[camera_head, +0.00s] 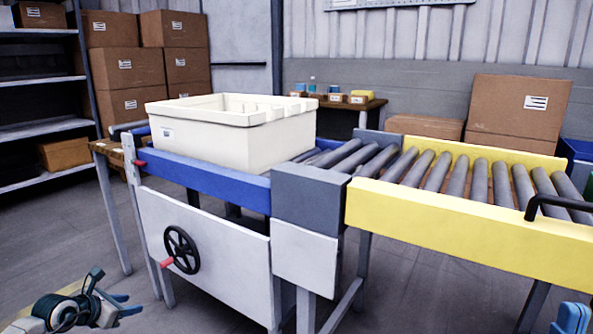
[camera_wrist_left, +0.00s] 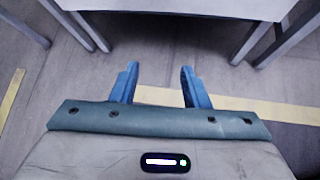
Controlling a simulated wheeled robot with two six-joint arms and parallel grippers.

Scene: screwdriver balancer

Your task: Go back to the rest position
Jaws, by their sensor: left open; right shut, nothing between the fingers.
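My left gripper (camera_head: 126,303) is at the lower left of the head view, low in front of the conveyor stand and apart from it. In the left wrist view its two blue fingers (camera_wrist_left: 160,70) are spread with nothing between them; bare floor and stand legs show beyond. My right gripper (camera_head: 571,319) shows only in part at the lower right corner of the head view, in front of the yellow conveyor. It is shut, and no held object shows. The rest of it is cut off by the frame.
A white crate (camera_head: 215,146) sits on the blue-railed conveyor (camera_head: 185,167). A handwheel (camera_head: 181,250) is on its front panel. The yellow roller conveyor (camera_head: 470,222), with a black handle (camera_head: 560,203), extends right. Shelving and boxes (camera_head: 172,75) stand behind. Floor (camera_head: 420,300) in front is clear.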

